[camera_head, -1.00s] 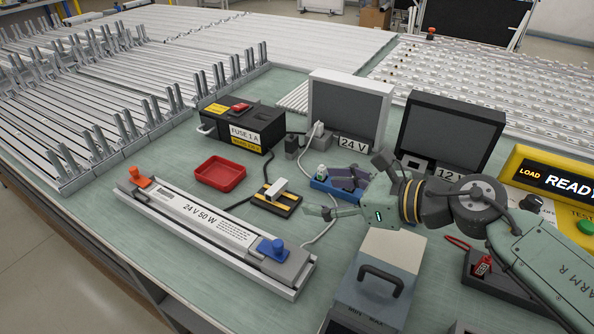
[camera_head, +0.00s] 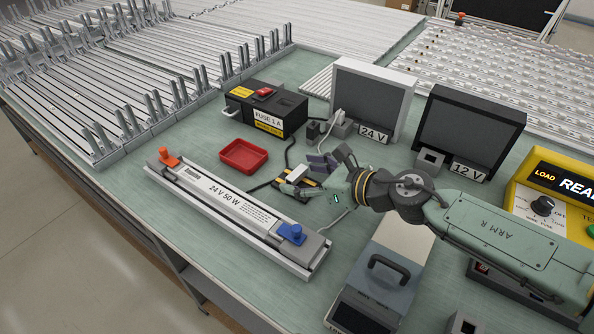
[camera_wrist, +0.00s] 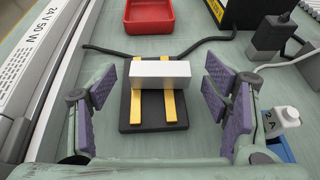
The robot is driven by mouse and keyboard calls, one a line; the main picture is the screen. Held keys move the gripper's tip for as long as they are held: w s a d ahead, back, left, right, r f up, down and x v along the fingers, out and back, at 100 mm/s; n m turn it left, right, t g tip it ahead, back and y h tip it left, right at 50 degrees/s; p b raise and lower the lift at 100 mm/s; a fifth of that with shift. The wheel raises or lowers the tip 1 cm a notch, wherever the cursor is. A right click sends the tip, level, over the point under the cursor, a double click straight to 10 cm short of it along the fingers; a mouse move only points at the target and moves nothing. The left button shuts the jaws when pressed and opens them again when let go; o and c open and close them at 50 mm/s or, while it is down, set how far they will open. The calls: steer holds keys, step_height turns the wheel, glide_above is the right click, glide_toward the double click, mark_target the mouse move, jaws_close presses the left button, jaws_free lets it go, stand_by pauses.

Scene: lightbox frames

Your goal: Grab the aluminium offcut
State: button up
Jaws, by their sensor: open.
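The aluminium offcut (camera_wrist: 160,73) is a small pale rectangular block. In the wrist view it lies across two yellow strips on a black pad (camera_wrist: 133,110). In the head view the offcut (camera_head: 296,174) is partly beside my gripper's fingers. My gripper (camera_wrist: 158,98) is open, with purple-padded fingers to the left and right of the pad. The offcut lies between the fingers' lines, slightly beyond them, and neither finger appears to touch it. In the head view my gripper (camera_head: 326,176) is low over the bench at the pad; part of the pad is hidden.
A red tray (camera_head: 243,157) lies behind and left of the pad. A 24 V 50 W unit (camera_head: 235,205) lies in front and left. A black fuse box (camera_head: 264,108) and cables are behind. A grey handled box (camera_head: 390,270) stands at right.

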steer(key=shift+c, duration=0.2)
steer(key=c, duration=1)
steer(key=shift+r, duration=0.15)
